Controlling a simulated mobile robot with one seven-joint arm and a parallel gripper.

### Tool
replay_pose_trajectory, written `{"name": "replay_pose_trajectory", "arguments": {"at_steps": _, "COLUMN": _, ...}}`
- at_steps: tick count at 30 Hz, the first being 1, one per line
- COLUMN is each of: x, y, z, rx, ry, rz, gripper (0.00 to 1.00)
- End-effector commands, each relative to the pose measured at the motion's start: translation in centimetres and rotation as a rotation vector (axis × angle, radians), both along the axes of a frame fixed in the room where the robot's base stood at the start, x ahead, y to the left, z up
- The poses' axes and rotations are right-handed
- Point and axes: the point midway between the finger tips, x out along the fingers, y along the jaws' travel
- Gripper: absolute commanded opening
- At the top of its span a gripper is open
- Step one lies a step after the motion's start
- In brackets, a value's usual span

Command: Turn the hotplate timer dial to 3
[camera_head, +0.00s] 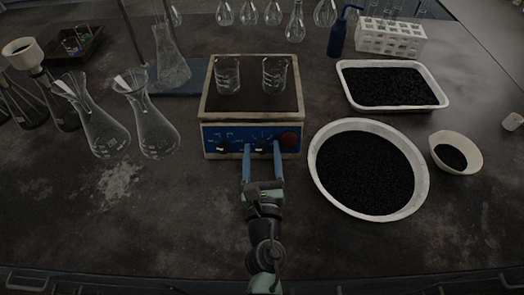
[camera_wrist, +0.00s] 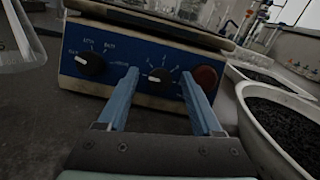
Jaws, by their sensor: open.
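The hotplate (camera_head: 209,128) is a boxy unit with a blue front panel, in the middle of the head view. In the wrist view its panel (camera_wrist: 117,54) carries two black dials with white pointer marks and a red round button (camera_wrist: 206,77). The left dial (camera_wrist: 91,65) has lettering around it. The right dial (camera_wrist: 158,81) has small tick marks around it; their numbers are too small to read. My gripper (camera_head: 263,148) is open, with blue fingers pointing at the panel. In the wrist view the right dial shows between the fingertips (camera_wrist: 159,72); contact cannot be told.
Two beakers (camera_head: 228,76) stand on the hotplate. Two glass flasks (camera_head: 158,132) stand to its left. A round white bowl of black grains (camera_head: 318,178) is close on the right, with a white tray (camera_head: 343,80) behind it. The front table is clear.

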Motion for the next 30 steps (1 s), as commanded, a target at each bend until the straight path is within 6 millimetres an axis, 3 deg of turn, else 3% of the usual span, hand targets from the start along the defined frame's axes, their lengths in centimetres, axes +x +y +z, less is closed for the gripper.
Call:
{"name": "replay_pose_trajectory", "arguments": {"at_steps": 6, "x": 0.02, "y": -0.01, "z": -0.02, "rx": 0.0, "ry": 0.0, "rz": 0.0, "gripper": 0.67}}
{"name": "replay_pose_trajectory", "arguments": {"at_steps": 7, "x": 0.02, "y": -0.01, "z": -0.03, "rx": 0.0, "ry": 0.001, "rz": 0.0, "gripper": 0.63}}
{"name": "replay_pose_trajectory", "arguments": {"at_steps": 18, "x": -0.01, "y": -0.02, "z": -0.02, "rx": 0.0, "ry": 0.0, "rz": 0.0, "gripper": 0.0}}
{"name": "replay_pose_trajectory", "arguments": {"at_steps": 30, "x": -0.02, "y": -0.07, "z": -0.14, "rx": 0.038, "ry": 0.0, "rz": -0.018, "gripper": 0.0}}
